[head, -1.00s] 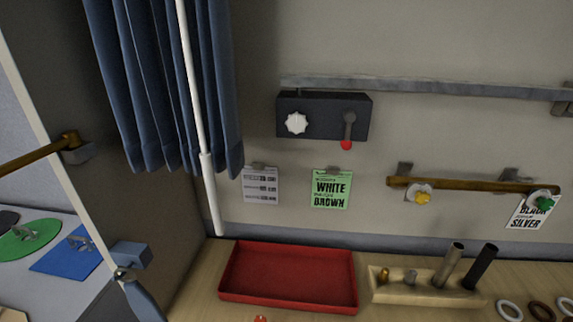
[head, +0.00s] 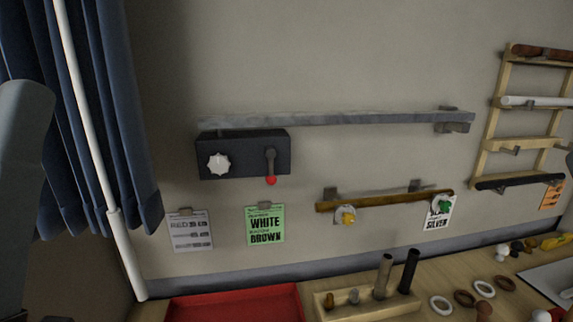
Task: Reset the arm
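Neither of my grippers shows in the head view. A grey rounded shape along the left edge looks like a link of my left arm, and its gripper end is out of the picture. My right arm is not clearly visible. A dark box (head: 243,155) with a white knob (head: 219,164) and a red-tipped lever (head: 270,168) is on the wall, with the lever hanging down.
A blue curtain (head: 110,130) and white pole (head: 85,130) stand at left. A red tray (head: 240,304), a wooden holder (head: 365,305) with upright tubes and several rings (head: 440,305) lie on the table. A wall rack (head: 520,125) holds rods at right.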

